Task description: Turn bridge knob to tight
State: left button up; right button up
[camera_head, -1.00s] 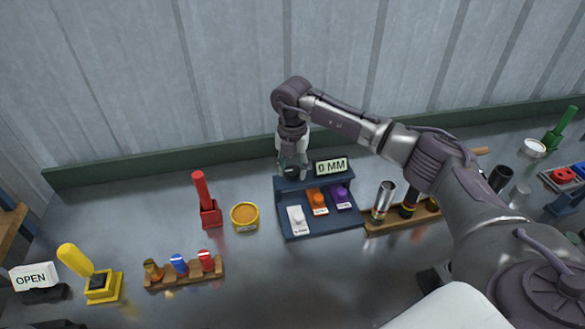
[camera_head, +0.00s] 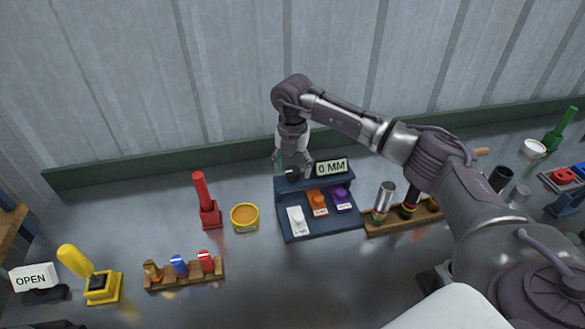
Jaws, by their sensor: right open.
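A dark blue console (camera_head: 323,228) stands at the middle of the bench, with a display (camera_head: 332,167) reading "0 MM" and white (camera_head: 297,219), orange (camera_head: 317,200) and purple (camera_head: 340,196) controls on its sloped face. A dark round knob (camera_head: 292,173) sits at the console's upper left. I cannot read a label on it. My right gripper (camera_head: 292,167) points down over this knob, fingers open around or just beside it; contact is too small to tell. My left gripper is not in view.
A red lever (camera_head: 206,205) and a yellow-rimmed tub (camera_head: 244,217) stand left of the console. A wooden rack (camera_head: 185,272) with small coloured pieces is nearer the front. A yellow lever (camera_head: 85,268) and an "OPEN" sign (camera_head: 34,277) are at far left. My right arm covers the right side.

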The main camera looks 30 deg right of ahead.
aim_at(293, 172)
notch_tip(293, 172, up, 11)
jog(key=shift+r, duration=0.2)
jog(key=shift+f, duration=0.1)
dwell(0.5)
